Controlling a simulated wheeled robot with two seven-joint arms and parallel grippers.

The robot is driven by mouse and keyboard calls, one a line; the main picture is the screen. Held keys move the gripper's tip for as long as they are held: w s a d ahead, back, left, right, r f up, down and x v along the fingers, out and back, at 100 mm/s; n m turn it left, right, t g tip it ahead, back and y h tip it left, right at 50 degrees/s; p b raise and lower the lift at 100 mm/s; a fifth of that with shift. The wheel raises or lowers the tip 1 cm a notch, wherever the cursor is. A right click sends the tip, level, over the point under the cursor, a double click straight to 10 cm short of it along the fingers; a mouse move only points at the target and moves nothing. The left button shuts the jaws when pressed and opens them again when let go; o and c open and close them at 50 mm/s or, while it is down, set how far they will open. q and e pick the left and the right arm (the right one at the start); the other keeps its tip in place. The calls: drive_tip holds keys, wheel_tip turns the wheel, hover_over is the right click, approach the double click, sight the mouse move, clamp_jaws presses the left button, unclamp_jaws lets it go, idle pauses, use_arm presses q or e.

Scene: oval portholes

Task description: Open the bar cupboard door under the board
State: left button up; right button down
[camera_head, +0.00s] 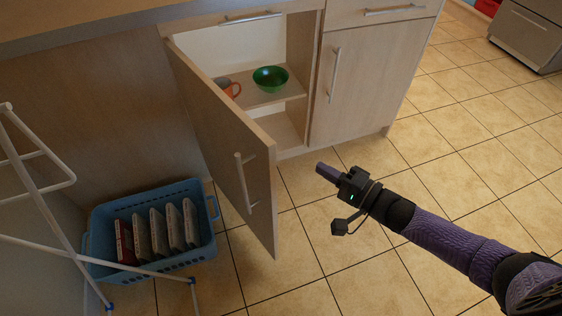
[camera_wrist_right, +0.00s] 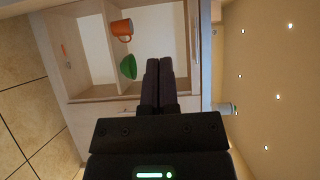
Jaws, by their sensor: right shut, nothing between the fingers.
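The cupboard door (camera_head: 222,138) is a pale wood panel with a vertical bar handle (camera_head: 246,183). In the head view it stands wide open, swung out towards the left. Inside the cupboard, a green bowl (camera_head: 270,78) and an orange mug (camera_head: 233,89) sit on a shelf (camera_head: 262,97). My right gripper (camera_head: 327,172) is shut and empty, to the right of the door and apart from it, in front of the cabinet. In the right wrist view its closed fingers (camera_wrist_right: 159,75) point at the open cupboard, with the bowl (camera_wrist_right: 128,67) and mug (camera_wrist_right: 121,29) visible. My left gripper is out of view.
A closed door (camera_head: 365,85) with a bar handle is right of the opening, below drawers. A blue basket (camera_head: 150,267) with several upright items and a white rack (camera_head: 45,213) stand at lower left. Tiled floor (camera_head: 450,130) is clear to the right.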

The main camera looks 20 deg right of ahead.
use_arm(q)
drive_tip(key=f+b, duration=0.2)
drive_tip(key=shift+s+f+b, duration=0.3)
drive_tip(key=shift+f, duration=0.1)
use_arm(e)
drive_tip(key=w+a, duration=0.5)
drive_tip(key=a, duration=0.3)
drive_tip(key=shift+a, duration=0.1)
